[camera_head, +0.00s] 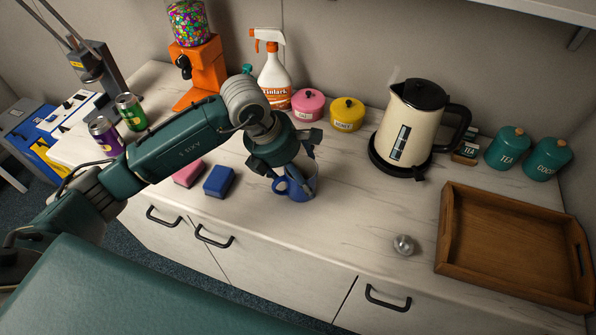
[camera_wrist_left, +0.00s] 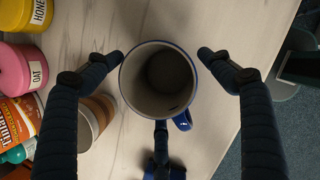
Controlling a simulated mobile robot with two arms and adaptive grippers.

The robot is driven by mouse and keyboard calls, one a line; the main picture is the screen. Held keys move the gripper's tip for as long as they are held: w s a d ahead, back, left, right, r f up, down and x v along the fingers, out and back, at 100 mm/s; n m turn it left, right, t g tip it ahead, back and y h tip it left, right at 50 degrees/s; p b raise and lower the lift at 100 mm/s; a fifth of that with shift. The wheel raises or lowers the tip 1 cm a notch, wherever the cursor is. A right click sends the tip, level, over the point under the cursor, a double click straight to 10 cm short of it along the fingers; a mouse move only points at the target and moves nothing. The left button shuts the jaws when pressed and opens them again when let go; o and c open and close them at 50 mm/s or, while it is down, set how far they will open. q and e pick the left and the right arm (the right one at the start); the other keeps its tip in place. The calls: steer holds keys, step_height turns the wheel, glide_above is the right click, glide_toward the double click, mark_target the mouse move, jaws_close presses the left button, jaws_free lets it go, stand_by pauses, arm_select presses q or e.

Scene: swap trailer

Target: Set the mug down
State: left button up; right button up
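A blue mug (camera_head: 298,188) with a pale inside appears to stand upright on the white marbled counter (camera_head: 340,225), its handle toward the left in the head view. My left gripper (camera_head: 295,165) is right above and around it, pointing down. In the left wrist view, the mug (camera_wrist_left: 160,80) is centred between the spread fingers of my left gripper (camera_wrist_left: 160,60). The fingertips show just outside its rim, with small gaps, so the gripper looks open. The contact between mug and counter is partly hard to see. My right gripper is in neither view.
A brown cup-like thing (camera_wrist_left: 97,112) stands close beside the mug in the wrist view. Pink (camera_head: 188,174) and blue (camera_head: 219,181) sponges lie left. Canisters (camera_head: 347,114), a spray bottle (camera_head: 274,80) and a kettle (camera_head: 411,130) stand behind. A wooden tray (camera_head: 450,225) is right.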

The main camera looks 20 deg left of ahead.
arm_select(q)
steer(key=shift+a+r, duration=0.15)
steer(key=shift+r, duration=0.3)
steer(key=b+v, duration=0.2)
steer(key=v, duration=0.9)
steer(key=shift+s, duration=0.2)
